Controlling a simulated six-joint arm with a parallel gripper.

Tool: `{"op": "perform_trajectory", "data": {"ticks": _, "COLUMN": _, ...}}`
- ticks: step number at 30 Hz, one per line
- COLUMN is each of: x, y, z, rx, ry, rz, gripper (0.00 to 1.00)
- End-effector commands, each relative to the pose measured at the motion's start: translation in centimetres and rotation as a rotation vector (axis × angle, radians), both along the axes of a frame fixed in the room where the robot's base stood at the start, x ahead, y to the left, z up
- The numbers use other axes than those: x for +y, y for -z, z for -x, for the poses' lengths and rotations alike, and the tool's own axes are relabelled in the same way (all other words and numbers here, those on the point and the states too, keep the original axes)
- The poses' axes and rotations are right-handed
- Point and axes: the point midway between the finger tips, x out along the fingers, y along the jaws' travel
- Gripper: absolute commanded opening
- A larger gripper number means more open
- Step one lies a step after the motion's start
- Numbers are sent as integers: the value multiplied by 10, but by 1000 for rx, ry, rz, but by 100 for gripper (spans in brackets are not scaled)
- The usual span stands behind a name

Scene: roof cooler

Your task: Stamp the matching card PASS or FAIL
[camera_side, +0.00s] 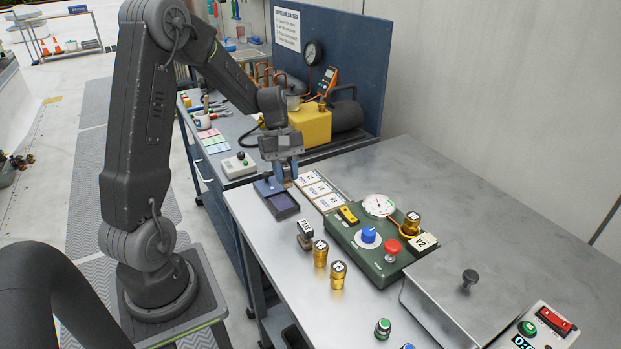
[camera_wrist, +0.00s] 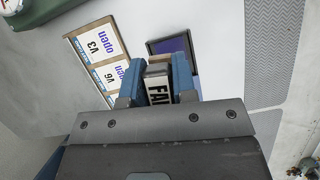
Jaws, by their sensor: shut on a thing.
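My gripper (camera_side: 284,170) is shut on a stamp with a FAIL label (camera_wrist: 158,87), held between the blue fingers (camera_wrist: 157,83) in the wrist view. In the side view it hangs by the far end of the open ink pad (camera_side: 282,204); contact cannot be told. The dark pad (camera_wrist: 176,48) lies just beyond the fingers in the wrist view.
A green test box (camera_side: 372,240) carries a gauge (camera_side: 378,205), blue knob, red button and a brass valve (camera_side: 411,222) beside a tag. Two brass valves (camera_side: 320,254) (camera_side: 338,275) stand in front. A metal lidded box (camera_side: 462,292) and timer (camera_side: 535,328) are at right. The back right bench is clear.

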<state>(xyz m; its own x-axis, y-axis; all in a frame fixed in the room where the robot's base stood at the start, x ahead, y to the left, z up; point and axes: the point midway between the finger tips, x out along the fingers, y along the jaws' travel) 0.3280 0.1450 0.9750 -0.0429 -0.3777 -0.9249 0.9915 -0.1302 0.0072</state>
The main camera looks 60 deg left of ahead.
Motion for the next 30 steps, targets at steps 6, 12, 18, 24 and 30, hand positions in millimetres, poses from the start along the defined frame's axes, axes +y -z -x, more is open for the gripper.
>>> {"op": "perform_trajectory", "data": {"ticks": 6, "x": 11, "y": 5, "z": 9, "rx": 8, "ry": -138, "rz": 7, "gripper": 2}}
{"op": "perform_trajectory", "data": {"ticks": 12, "x": 11, "y": 22, "z": 9, "rx": 11, "ry": -135, "rz": 9, "gripper": 2}}
{"op": "perform_trajectory", "data": {"ticks": 18, "x": 11, "y": 40, "z": 8, "rx": 10, "ry": -134, "rz": 8, "gripper": 2}}
{"op": "perform_trajectory", "data": {"ticks": 24, "x": 11, "y": 51, "z": 8, "rx": 9, "ry": -132, "rz": 7, "gripper": 2}}
{"op": "perform_trajectory", "data": {"ticks": 30, "x": 11, "y": 53, "z": 8, "rx": 8, "ry": -131, "rz": 7, "gripper": 2}}
